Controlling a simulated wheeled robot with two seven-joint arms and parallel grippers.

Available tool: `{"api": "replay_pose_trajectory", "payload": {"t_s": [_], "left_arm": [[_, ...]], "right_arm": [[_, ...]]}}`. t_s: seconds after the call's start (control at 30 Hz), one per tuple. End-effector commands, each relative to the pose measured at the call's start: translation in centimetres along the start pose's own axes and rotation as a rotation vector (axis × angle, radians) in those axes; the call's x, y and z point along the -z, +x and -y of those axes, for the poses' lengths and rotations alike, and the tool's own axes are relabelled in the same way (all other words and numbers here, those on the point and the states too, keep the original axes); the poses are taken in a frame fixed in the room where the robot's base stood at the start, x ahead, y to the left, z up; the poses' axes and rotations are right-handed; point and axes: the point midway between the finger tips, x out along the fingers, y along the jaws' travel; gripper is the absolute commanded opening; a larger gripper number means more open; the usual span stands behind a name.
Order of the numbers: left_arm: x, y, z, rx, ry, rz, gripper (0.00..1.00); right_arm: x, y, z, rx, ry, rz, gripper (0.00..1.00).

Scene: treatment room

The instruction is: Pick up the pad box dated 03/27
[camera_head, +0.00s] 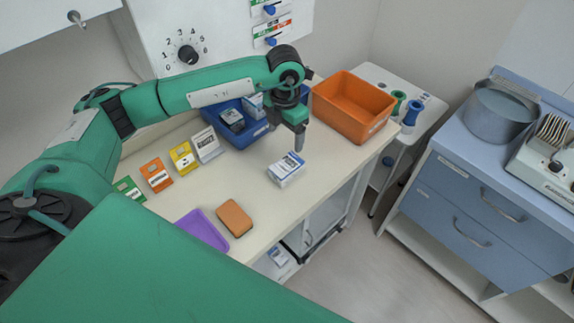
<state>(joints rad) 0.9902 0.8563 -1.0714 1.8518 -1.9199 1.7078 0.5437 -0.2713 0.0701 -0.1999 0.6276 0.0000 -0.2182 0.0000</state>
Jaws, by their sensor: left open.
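A white and blue box (286,170) lies on the bench near its right edge. Its printing is too small to read, so I cannot tell its date. More boxes, one pale (253,105) and one dark-topped (232,121), sit in the blue bin (253,133). Their dates cannot be read either. My left gripper (299,146) points down just above the white and blue box, at its upper right. It is open and nothing shows between its fingers. I cannot tell whether it touches the box. My right gripper is not in view.
An orange bin (353,105) stands at the back right of the bench. Green, orange, yellow and white card stands line the left. A purple tray (203,231) and a brown block (236,218) lie in front. Blue drawers (480,200) stand right, across a floor gap.

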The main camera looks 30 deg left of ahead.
Motion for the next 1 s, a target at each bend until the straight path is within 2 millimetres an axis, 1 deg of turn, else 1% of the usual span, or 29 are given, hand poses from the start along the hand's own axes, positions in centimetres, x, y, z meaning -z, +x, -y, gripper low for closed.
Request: {"api": "replay_pose_trajectory", "payload": {"t_s": [0.03, 0.13, 0.2, 0.27, 0.37, 0.43, 0.6, 0.67, 0.83, 0.9, 1.0], "left_arm": [[0.1, 0.5, 0.1, 0.001, 0.000, -0.005, 0.78], [0.2, 2.3, 0.1, 0.002, 0.001, -0.007, 0.78], [0.1, 3.8, 0.1, 0.003, 0.001, -0.006, 0.78], [0.1, 5.0, 0.2, 0.004, 0.001, -0.006, 0.78], [0.0, 6.5, 0.2, 0.004, 0.001, -0.004, 0.78], [0.0, 7.3, 0.2, 0.004, 0.002, -0.003, 0.78], [0.0, 8.2, 0.1, 0.004, 0.002, -0.002, 0.78], [-0.1, 8.6, 0.2, 0.005, 0.002, -0.002, 0.78], [-0.3, 10.5, 0.2, 0.005, 0.002, -0.003, 0.78], [-0.3, 11.6, 0.2, 0.005, 0.002, -0.004, 0.78], [-0.3, 12.7, 0.2, 0.005, 0.001, -0.003, 0.78]], "right_arm": [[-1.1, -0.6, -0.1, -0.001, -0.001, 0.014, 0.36], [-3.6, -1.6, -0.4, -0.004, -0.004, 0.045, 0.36], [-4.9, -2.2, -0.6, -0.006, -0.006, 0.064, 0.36], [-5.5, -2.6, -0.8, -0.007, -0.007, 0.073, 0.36], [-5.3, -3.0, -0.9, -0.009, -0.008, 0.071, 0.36], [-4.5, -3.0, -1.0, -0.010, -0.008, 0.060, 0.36], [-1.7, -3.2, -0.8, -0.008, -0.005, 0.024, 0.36], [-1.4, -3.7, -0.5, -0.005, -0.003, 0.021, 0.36], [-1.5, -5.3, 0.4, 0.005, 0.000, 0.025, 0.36], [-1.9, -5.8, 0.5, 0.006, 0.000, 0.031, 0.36], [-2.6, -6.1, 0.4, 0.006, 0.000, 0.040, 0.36]]}}
